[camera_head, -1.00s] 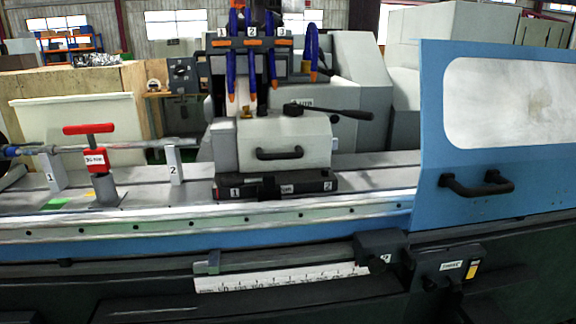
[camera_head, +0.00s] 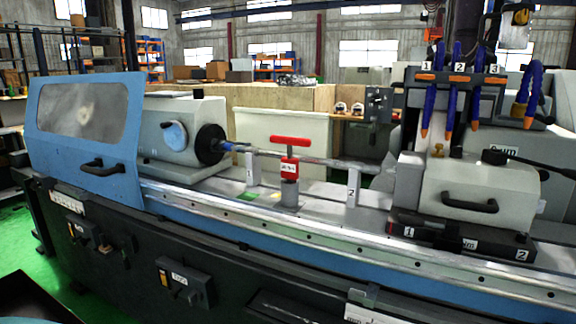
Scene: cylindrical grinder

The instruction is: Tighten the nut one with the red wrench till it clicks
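The red wrench (camera_head: 290,141) has a T-shaped handle and a red body with a small white label. It stands upright in a grey round holder (camera_head: 289,193) on the machine bed, left of the grey tailstock block (camera_head: 468,192). Labels 1 (camera_head: 409,232) and 2 (camera_head: 521,254) mark the two ends of the tailstock's black base (camera_head: 440,238). The nut by label 1 is too small and dark to make out. Neither of my grippers is in view.
A long shaft (camera_head: 320,160) runs behind the wrench from the chuck (camera_head: 211,144) toward the tailstock. Upright plates marked 1 (camera_head: 252,169) and 2 (camera_head: 353,187) flank the wrench. A blue guard door (camera_head: 88,140) is at left. Blue coolant hoses (camera_head: 452,90) hang above the tailstock.

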